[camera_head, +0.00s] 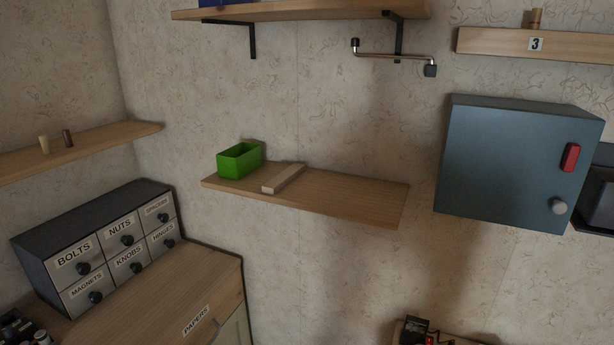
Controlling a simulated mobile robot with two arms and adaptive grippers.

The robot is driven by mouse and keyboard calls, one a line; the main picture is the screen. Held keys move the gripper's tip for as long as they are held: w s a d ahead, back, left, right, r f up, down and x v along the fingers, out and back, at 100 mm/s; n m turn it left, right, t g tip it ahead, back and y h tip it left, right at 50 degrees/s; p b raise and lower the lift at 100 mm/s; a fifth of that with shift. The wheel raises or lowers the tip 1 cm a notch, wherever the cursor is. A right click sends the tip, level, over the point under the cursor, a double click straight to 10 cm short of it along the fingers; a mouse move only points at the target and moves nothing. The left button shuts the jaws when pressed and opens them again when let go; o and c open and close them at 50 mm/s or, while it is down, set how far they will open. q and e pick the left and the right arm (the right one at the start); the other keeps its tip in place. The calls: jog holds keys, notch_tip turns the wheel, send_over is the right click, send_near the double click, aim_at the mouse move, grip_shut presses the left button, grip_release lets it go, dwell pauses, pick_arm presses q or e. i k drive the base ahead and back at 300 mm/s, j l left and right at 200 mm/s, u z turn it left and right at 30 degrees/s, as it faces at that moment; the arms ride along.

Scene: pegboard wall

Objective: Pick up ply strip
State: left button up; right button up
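A pale wooden strip (284,178), which looks like the ply strip, lies flat on the middle wall shelf (350,199). It sits just right of a green open box (239,160), close beside it, and points from the wall toward the front edge of the shelf. Neither of my grippers shows in the head view, so I cannot see their state.
An upper shelf (300,10) with black brackets and a bent metal rod (393,56) hang above. A blue-grey cabinet (515,165) is on the right. A labelled drawer unit (105,245) stands lower left. The middle shelf's right part is clear.

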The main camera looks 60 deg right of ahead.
aim_at(278, 182)
jog(key=z, duration=1.6)
